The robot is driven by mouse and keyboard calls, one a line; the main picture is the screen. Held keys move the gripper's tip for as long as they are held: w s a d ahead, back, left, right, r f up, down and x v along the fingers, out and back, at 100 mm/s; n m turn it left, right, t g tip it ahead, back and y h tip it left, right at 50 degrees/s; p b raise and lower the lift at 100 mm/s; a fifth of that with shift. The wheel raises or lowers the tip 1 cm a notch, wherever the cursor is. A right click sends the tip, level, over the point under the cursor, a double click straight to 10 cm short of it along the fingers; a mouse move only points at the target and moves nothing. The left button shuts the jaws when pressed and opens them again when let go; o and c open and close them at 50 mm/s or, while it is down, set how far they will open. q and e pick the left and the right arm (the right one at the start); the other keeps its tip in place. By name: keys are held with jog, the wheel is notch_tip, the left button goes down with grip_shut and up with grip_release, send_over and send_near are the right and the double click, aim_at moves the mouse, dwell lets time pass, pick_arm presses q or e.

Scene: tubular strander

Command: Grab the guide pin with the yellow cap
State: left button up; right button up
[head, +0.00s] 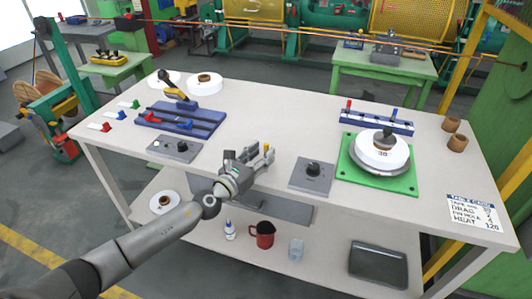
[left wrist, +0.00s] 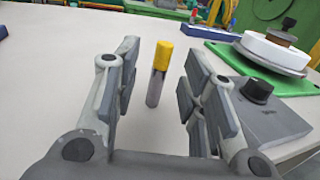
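The guide pin with the yellow cap (left wrist: 159,72) stands upright on the table in the left wrist view, with a grey metal shaft below the cap. In the head view it is largely hidden by my gripper. My left gripper (head: 260,157) is low over the middle of the table. In the left wrist view its two fingers (left wrist: 163,68) are spread wide, one on each side of the pin, with gaps on both sides. It holds nothing. My right gripper is not in view.
A dark box with a black knob (head: 312,174) is right of the gripper. Beyond it is a green plate (head: 349,171) bearing a white disc (head: 381,152). A blue rack (head: 376,122) holds red and blue pins.

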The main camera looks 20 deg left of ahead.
pick_arm(q)
jog(key=shift+x, duration=1.45)
jog(key=shift+c, duration=0.4)
grip_shut()
